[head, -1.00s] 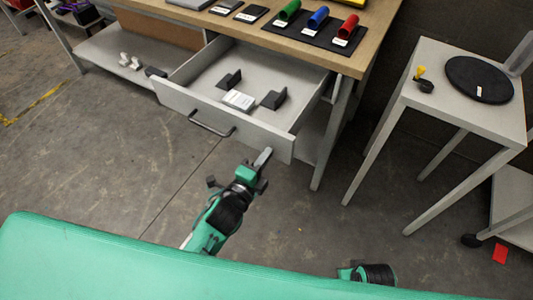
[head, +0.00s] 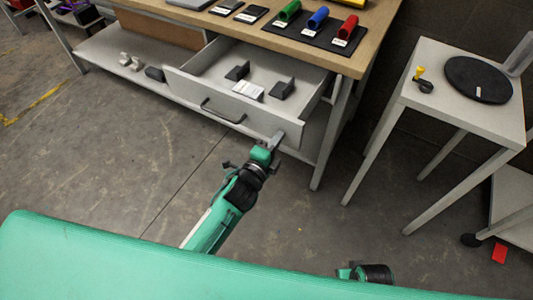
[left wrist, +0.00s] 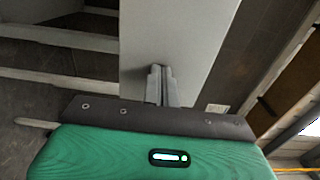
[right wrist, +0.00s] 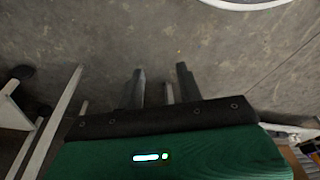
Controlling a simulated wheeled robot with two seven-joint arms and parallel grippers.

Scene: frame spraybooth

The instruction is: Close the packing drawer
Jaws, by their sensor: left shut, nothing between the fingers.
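The packing drawer (head: 190,87) is a pale grey drawer under the workbench, partly open, with a dark bar handle (head: 222,111) on its front. It holds a white labelled box (head: 248,91) and two dark brackets (head: 237,73) (head: 283,91). My left gripper (head: 277,139) is shut and empty, its fingertips at the right end of the drawer front, to the right of the handle. In the left wrist view the shut fingers (left wrist: 161,84) meet the pale panel; exact contact is hard to tell. My right gripper (right wrist: 161,88) is open over bare floor.
The wooden workbench (head: 215,25) carries red, blue and green holders on a dark mat (head: 315,34). A grey side table (head: 428,60) with a black disc (head: 479,80) stands at the right. The floor before the drawer is clear.

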